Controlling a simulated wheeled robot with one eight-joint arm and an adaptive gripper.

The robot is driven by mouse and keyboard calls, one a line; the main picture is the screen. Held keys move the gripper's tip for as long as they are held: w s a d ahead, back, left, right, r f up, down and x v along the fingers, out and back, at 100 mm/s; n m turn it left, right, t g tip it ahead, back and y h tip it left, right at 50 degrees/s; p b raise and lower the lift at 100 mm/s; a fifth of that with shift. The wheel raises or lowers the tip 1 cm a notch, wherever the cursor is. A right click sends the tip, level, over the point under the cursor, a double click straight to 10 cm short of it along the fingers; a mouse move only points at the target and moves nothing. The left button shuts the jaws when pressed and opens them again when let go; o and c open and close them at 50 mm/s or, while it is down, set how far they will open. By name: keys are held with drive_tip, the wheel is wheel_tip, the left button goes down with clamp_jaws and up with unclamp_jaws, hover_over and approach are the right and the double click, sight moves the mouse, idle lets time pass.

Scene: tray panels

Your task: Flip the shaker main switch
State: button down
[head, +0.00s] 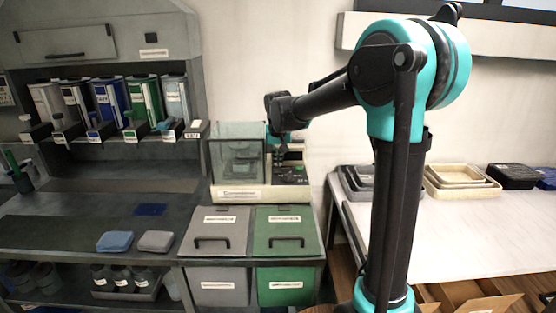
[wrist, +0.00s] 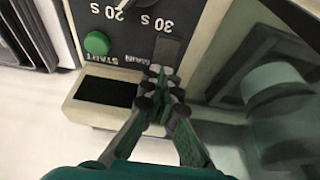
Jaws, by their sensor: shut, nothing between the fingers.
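The shaker (head: 240,192) stands on the bench in the head view, with a clear cover at its left and a dark control panel (head: 291,174) at its right. In the wrist view the panel is upside down. It shows a round green button (wrist: 97,43) by the word START and a dark grey rectangular switch (wrist: 168,48) by the word MAIN. My gripper (wrist: 163,84) is shut and empty, its fingertips together just below the switch in the picture. I cannot tell whether they touch the panel. In the head view my gripper (head: 281,153) is small and partly hidden above the panel.
A pale block with a black rectangle (wrist: 105,92) lies beside my fingers. The clear cover (head: 237,150) stands left of the panel. Grey (head: 215,232) and green (head: 286,232) lidded bins are below. A white table (head: 440,230) with trays is at right.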

sight(278, 170)
drive_tip(key=shift+w+f+g, duration=0.25)
drive_tip(key=shift+f+g, duration=0.1)
drive_tip(key=shift+g, duration=0.15)
drive_tip(key=shift+s+r, duration=0.1)
drive_tip(key=shift+s, duration=0.15)
drive_tip(key=shift+s+r, duration=0.1)
drive_tip(key=shift+s, duration=0.5)
drive_tip(key=shift+w+r, duration=0.1)
drive_tip(key=shift+r, duration=0.2)
wheel_tip(278, 170, up, 13)
drive_tip(key=shift+s+r, duration=0.15)
drive_tip(key=shift+s, duration=0.1)
